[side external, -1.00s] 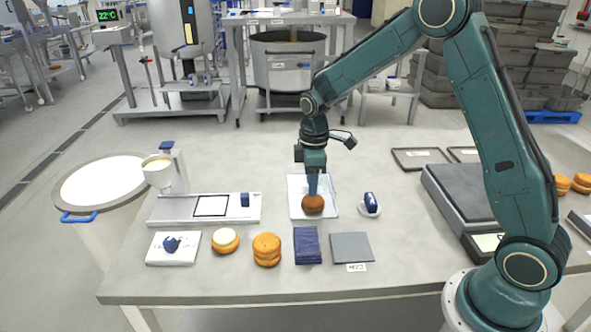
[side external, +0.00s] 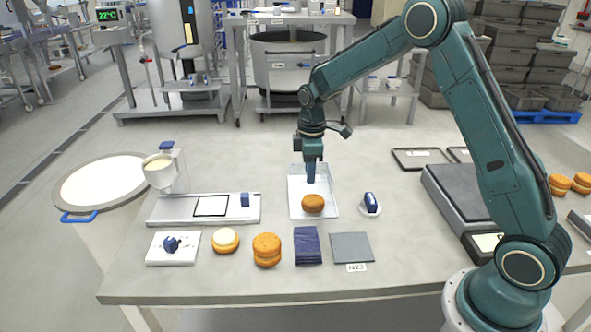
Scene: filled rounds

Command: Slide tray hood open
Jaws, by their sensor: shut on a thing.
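The tray (side external: 296,213) is a pale, shallow square on the bench in the side view, with a brown filled round (side external: 313,203) near its front edge. The tray hood (side external: 296,172) looks clear and pale and sits at the tray's back part; its exact edges are hard to make out. My gripper (side external: 311,181) points down behind the round and is shut on the hood. The fingertips are small, and the grip point itself is not clear. The round stands apart from the fingers.
A small blue-handled thing on a white dish (side external: 370,204) stands close right of the tray. A metal plate with a white dispenser (side external: 163,172) is at left. Rounds (side external: 267,250), dark blue cloths (side external: 307,246) and a grey slab (side external: 351,247) line the front. Bench behind the tray is clear.

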